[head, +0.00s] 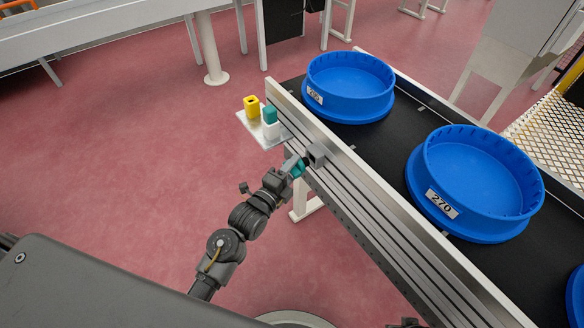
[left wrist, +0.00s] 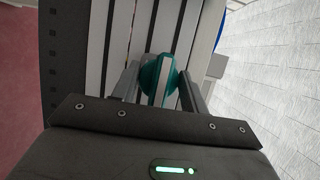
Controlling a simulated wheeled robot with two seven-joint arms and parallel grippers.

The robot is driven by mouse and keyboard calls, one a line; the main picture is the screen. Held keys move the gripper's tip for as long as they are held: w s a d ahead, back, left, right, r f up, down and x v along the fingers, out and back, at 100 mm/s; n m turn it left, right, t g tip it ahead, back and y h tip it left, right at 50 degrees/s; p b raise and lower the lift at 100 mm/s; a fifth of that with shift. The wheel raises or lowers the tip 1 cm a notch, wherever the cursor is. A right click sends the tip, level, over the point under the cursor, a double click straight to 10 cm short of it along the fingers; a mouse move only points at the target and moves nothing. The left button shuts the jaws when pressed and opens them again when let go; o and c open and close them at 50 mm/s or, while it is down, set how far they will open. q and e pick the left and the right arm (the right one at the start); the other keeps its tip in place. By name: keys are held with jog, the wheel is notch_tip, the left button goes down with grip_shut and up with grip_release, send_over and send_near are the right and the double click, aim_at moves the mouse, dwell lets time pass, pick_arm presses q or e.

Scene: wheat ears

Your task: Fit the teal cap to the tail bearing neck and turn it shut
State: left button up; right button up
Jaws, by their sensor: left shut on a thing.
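The teal cap (head: 298,170) is in my left gripper (head: 291,169), beside the conveyor's near side rail. In the left wrist view, the cap (left wrist: 149,76), with a pale stripe across it, sits between the two fingers of the left gripper (left wrist: 157,88), which are shut on it. The tail bearing is a grey block (head: 318,154) on the rail, with a dark neck (head: 307,159) pointing toward the cap. The cap is at or very close to the neck; I cannot tell whether they touch or how the cap is seated.
A small tray (head: 245,122) by the conveyor's end holds a yellow piece (head: 252,105) and a teal-and-white piece (head: 270,121). Blue round tubs (head: 350,85) stand on the black belt (head: 391,150). The red floor left of the rail is clear.

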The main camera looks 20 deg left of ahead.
dwell(0.4)
pick_arm(q)
jog(key=shift+p, duration=0.3)
jog(key=shift+w+d, duration=0.15)
jog(key=shift+w, duration=0.05)
dwell(0.4)
jog(key=shift+w+d, duration=0.9)
jog(key=shift+w, duration=0.2)
jog(key=shift+f+m+h+b, duration=0.1)
jog(key=shift+m+h+b, duration=0.2)
jog(key=shift+m+b, duration=0.45)
jog(key=shift+m+t, duration=0.5)
jog(key=shift+m, duration=0.25)
